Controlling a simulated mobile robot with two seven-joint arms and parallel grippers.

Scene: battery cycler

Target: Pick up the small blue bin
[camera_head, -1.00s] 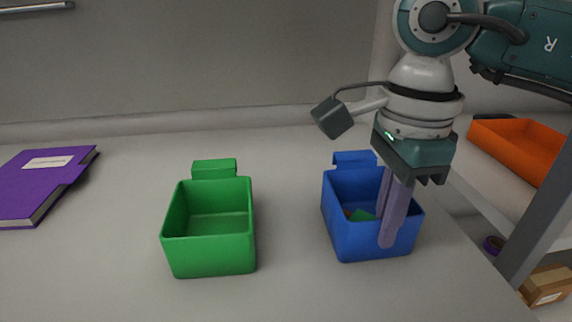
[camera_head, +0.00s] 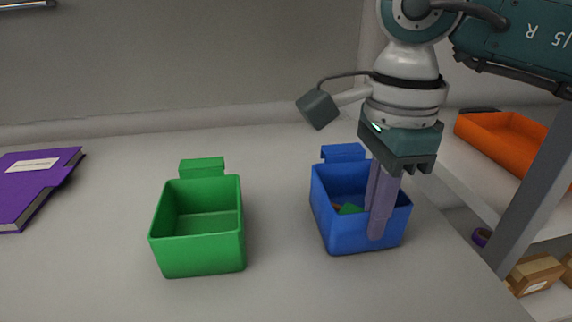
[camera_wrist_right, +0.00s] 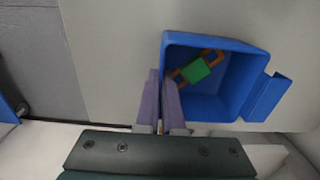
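The small blue bin (camera_head: 335,236) stands on the table, right of centre in the head view. Inside it lies a small green and orange item, which also shows in the wrist view (camera_wrist_right: 196,69). My right gripper (camera_head: 373,222) points down at the bin's near right side, one finger inside and one outside the wall. In the wrist view my right gripper (camera_wrist_right: 161,78) has its fingers close together at the wall of the blue bin (camera_wrist_right: 236,50), with only a narrow gap. It appears shut on that wall. My left gripper is not in view.
A green bin (camera_head: 198,257) stands left of the blue one, with clear table between. A purple folder (camera_head: 32,190) lies at the far left. An orange tray (camera_head: 500,145) sits on a shelf at the right, behind a grey post (camera_head: 525,210). Cardboard boxes (camera_head: 535,274) are lower right.

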